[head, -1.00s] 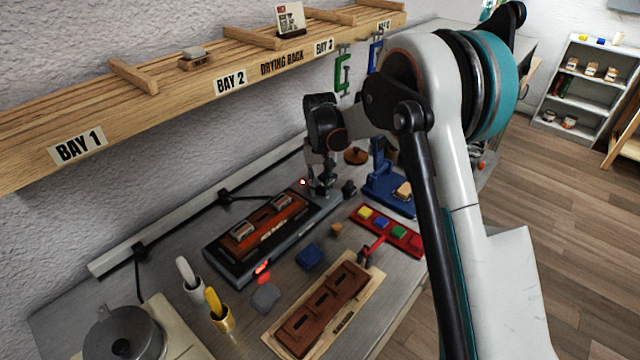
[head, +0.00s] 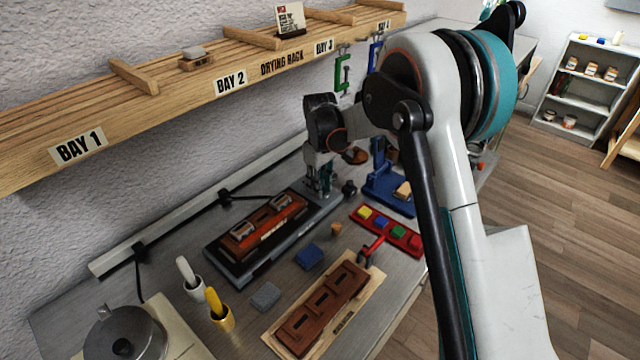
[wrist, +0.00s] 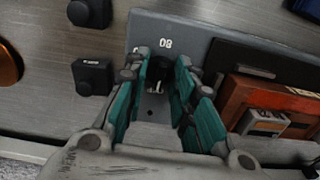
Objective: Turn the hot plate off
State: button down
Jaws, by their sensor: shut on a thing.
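The hot plate (head: 285,244) is a long dark slab on the bench, with a grey control end (wrist: 190,30) marked with pale figures. A reddish-brown wooden part (head: 262,232) with small metal-topped blocks lies on it. My gripper (head: 320,190) points down over the control end at the slab's far right. In the wrist view, its teal fingers stand either side of a dark knob (wrist: 155,70) and are shut on it. The fingers partly hide the knob, so its exact setting is hard to read. No red light shows on the hot plate now.
Near the gripper stand a blue press-like stand (head: 388,190) and a red tray with coloured blocks (head: 388,230). A brown mould (head: 325,305), blue block (head: 309,257), grey block (head: 265,296) and brush cups lie in front. A drying rack (head: 200,80) overhangs behind.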

jog(key=shift+n, duration=0.3)
jog(key=c, duration=1.3)
grip_release()
notch_tip(320, 180, up, 12)
